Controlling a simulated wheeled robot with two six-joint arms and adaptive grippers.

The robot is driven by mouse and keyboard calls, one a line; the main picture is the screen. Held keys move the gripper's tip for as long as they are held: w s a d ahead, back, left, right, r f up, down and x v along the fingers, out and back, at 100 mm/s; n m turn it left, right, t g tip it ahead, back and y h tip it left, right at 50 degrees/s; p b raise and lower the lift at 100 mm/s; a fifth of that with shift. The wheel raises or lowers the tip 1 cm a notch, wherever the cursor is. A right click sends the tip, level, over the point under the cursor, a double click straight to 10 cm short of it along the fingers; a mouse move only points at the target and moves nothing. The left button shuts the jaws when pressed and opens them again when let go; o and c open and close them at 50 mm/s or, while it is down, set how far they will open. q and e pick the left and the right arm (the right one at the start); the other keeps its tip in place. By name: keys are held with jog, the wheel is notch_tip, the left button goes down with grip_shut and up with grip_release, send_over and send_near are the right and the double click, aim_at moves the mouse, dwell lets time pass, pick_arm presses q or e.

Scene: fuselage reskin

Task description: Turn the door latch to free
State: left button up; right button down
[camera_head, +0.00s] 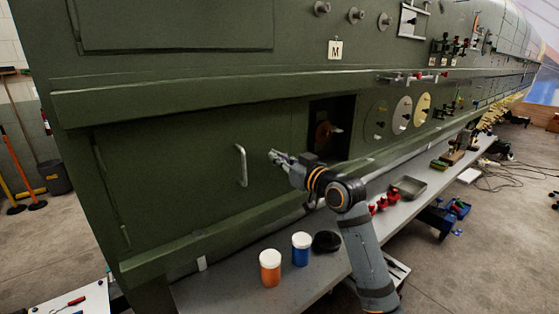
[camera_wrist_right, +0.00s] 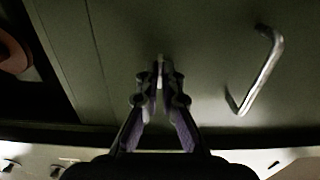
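The olive-green door (camera_head: 190,165) is flat against the fuselage side, with a pale bar handle (camera_head: 242,165) on it. The handle also shows at the right of the right wrist view (camera_wrist_right: 262,70). My right gripper (camera_head: 274,156) is at the door panel, just right of the handle. In the right wrist view its fingers (camera_wrist_right: 162,80) are close together around a small pale upright piece, which looks like the door latch (camera_wrist_right: 160,72). The fingers partly cover the latch, and its turn angle is hard to read. My left gripper is out of view.
An open dark recess (camera_head: 331,128) lies right of my right gripper. Below runs a grey bench (camera_head: 225,292) with an orange jar (camera_head: 270,268), a blue jar (camera_head: 301,249), a black round item (camera_head: 326,242) and a tray (camera_head: 408,187). A ledge (camera_head: 190,245) juts out under the door.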

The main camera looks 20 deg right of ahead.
dwell(0.3)
jog(key=c, duration=1.5)
grip_release()
jog(key=shift+c, duration=0.2)
jog(key=v, duration=0.7)
jog(key=shift+s, duration=0.2)
jog(key=shift+d, duration=0.1)
